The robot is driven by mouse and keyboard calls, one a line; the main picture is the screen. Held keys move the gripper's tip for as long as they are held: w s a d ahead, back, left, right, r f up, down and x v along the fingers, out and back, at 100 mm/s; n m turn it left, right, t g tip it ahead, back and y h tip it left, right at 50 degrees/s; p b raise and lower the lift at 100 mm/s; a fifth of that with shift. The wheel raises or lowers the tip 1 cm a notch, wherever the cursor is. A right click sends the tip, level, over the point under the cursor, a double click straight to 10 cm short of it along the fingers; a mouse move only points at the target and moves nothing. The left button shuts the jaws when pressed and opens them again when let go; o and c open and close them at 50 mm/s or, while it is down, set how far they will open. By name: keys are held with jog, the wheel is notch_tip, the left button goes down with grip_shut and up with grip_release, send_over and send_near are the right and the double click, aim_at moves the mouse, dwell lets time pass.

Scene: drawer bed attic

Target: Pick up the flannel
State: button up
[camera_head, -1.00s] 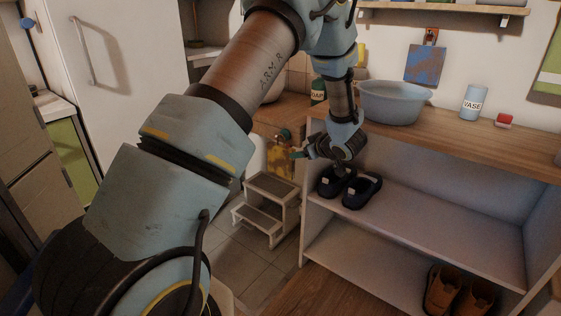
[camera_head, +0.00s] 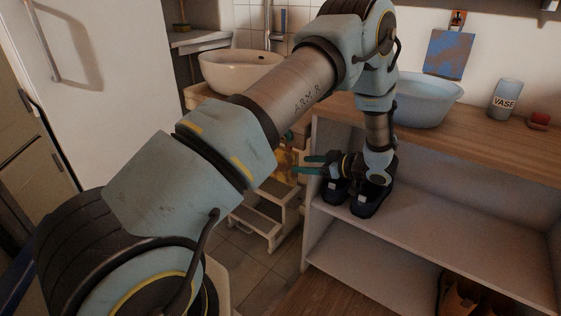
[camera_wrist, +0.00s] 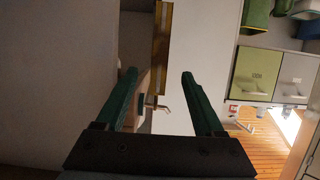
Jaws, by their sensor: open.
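My gripper (camera_head: 308,165) is in front of the shoe shelf's left end in the head view, fingers pointing left. The wrist view shows its two green fingers (camera_wrist: 158,76) apart with nothing held between them. A blue cloth with brownish patches (camera_head: 449,54) hangs from a wall hook above the counter, well above and right of my gripper. A yellow patterned cloth-like thing (camera_head: 283,166) shows beyond the fingertips, partly hidden by my arm. I cannot tell which of these is the flannel. Neither is clearly recognisable in the wrist view.
Dark slippers (camera_head: 370,197) stand on the upper shelf (camera_head: 440,224), just below my gripper. A grey-blue basin (camera_head: 428,101) and a vase (camera_head: 505,99) stand on the counter. A step stool (camera_head: 262,222) is left of the shelf. A white sink (camera_head: 240,72) is behind my arm.

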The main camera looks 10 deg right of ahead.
aim_at(282, 163)
jog(key=x, duration=1)
jog(key=shift+p, duration=0.35)
grip_shut()
